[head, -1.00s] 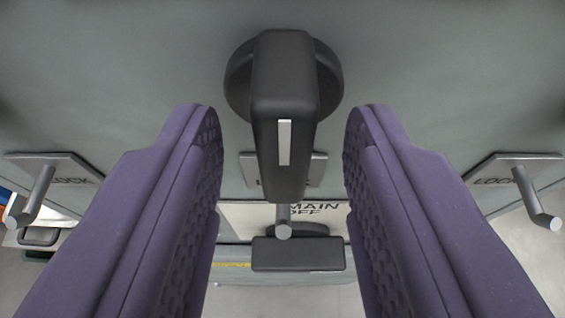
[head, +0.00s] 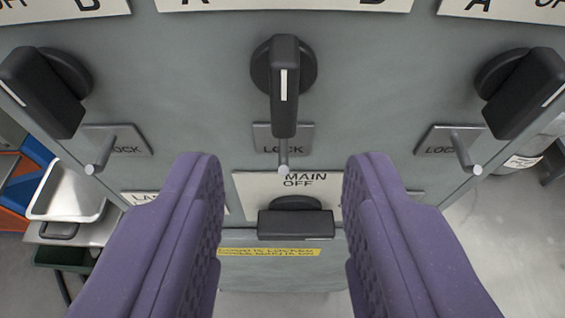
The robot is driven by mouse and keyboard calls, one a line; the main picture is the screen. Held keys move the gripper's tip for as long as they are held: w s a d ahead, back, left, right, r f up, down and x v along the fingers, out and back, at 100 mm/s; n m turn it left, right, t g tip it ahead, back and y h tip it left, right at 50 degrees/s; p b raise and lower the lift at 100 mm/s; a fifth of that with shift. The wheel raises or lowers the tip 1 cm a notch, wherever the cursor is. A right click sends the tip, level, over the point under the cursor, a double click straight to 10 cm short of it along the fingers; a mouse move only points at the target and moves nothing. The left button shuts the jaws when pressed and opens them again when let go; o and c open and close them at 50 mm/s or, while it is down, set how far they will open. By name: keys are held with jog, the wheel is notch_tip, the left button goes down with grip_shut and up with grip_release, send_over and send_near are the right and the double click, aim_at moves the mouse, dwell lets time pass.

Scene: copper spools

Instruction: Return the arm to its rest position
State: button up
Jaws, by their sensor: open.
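My gripper (head: 283,165) shows in the head view as two purple ribbed fingers, spread wide apart. It is open and nothing is between the fingertips except the view of the grey panel (head: 375,85) beyond. The middle black handle (head: 285,85), with a white line on it, points down on the panel. It stands apart from the fingers. My arm's links are not in view.
Black handles flank it at left (head: 45,95) and right (head: 525,95). Lock pins (head: 284,155) stick out below the handles. A black main switch (head: 296,225) sits horizontal under a "MAIN OFF" label (head: 252,185). A white tray (head: 68,195) stands at lower left.

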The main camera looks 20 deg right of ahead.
notch_tip(320, 180, up, 21)
jog(key=w+a+n+t+y+b, duration=0.15)
jog(key=y+b, duration=0.25)
jog(key=b, duration=0.5)
jog(key=s+d+r+n+b, duration=0.1)
jog(key=s+d+r+b, duration=0.1)
jog(key=s+r, duration=0.8)
jog(key=s+d+r+n+t+b, duration=0.1)
jog(key=s+r+b, duration=0.4)
jog(key=s+r, duration=0.6)
jog(key=shift+s+d, duration=0.4)
jog(key=shift+s, duration=0.55)
